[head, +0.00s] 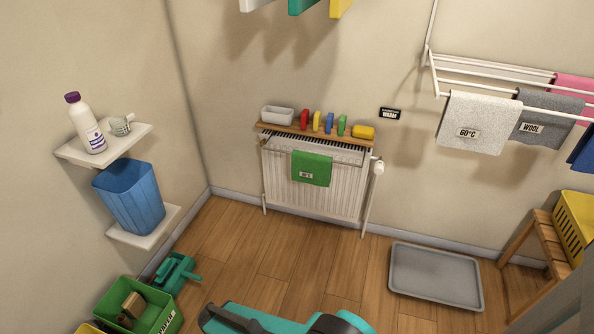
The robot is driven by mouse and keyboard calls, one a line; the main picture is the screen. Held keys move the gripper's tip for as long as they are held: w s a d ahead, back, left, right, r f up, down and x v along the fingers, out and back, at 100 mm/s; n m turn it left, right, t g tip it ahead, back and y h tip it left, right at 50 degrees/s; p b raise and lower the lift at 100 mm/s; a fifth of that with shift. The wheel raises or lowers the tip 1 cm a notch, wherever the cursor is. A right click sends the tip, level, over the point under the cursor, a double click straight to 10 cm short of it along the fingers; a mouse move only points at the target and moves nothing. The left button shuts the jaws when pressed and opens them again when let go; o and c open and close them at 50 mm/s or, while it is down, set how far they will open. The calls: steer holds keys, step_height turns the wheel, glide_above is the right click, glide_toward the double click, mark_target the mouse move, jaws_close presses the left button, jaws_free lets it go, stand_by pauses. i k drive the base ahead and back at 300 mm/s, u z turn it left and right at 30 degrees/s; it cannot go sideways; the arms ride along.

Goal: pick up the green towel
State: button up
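The green towel (311,169) hangs over a rail at the front of the white radiator (335,193) on the back wall. It has a small white label with dark print on its front. My gripper's fingers do not show in the head view. Only turquoise and black parts, which look like my own arm, show at the bottom edge, well below and apart from the towel.
A wooden shelf (290,130) above the radiator holds a white dish and several coloured blocks. A grey tray (435,279) lies on the floor at right. A green crate (165,318) and a dark green item (172,273) stand at lower left. Floor before the radiator is clear.

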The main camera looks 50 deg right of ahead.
mark_target(309, 168)
steer(key=z, duration=0.75)
steer(key=k, duration=0.15)
steer(key=u, duration=2.65)
steer(key=k, duration=1.6)
steer(key=z, duration=1.5)
